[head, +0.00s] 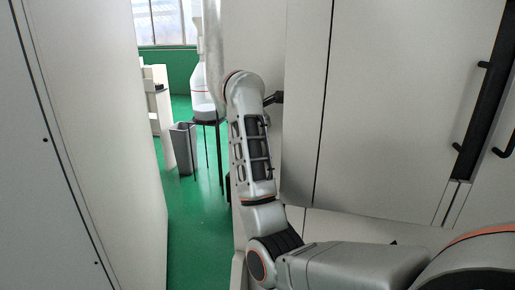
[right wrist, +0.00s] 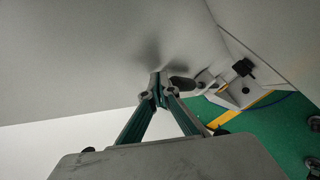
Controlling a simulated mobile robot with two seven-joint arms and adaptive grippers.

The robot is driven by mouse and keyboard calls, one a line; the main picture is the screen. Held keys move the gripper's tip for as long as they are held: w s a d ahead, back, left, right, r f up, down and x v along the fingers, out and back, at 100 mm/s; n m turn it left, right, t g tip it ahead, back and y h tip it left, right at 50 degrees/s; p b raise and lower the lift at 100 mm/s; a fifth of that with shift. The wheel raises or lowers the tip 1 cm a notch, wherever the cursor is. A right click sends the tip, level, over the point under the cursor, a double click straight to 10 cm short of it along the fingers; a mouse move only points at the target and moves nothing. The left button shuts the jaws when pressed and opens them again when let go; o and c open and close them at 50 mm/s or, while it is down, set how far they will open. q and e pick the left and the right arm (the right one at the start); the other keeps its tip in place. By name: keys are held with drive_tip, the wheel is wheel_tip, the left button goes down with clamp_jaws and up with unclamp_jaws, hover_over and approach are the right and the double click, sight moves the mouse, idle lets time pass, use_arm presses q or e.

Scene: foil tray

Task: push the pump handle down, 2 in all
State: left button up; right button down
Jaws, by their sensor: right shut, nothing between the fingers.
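No pump or pump handle can be made out for certain in either view. My right arm comes in from the lower right of the head view and reaches up and forward, its gripper hidden there behind the wrist. In the right wrist view my right gripper (right wrist: 158,92) is shut and empty, its two teal fingers meeting at the tips. The tips are near a pale surface (right wrist: 90,60) that carries their shadow; I cannot tell whether they touch it. A small dark part (right wrist: 182,83) shows just right of the tips. My left gripper is in neither view.
Large pale cabinet panels (head: 400,100) with black handles (head: 484,100) fill the right. A pale panel (head: 90,130) stands at the left. Between them, a strip of green floor (head: 195,220) leads back to a grey bin (head: 183,148) and a whitish vessel (head: 203,98) on a black stand.

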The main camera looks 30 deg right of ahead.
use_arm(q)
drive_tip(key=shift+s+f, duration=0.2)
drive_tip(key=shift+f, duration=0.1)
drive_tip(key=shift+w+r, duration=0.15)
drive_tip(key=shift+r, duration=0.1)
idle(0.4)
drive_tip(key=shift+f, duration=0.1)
use_arm(e)
drive_tip(key=shift+f+b, duration=0.45)
drive_tip(key=shift+b, duration=0.05)
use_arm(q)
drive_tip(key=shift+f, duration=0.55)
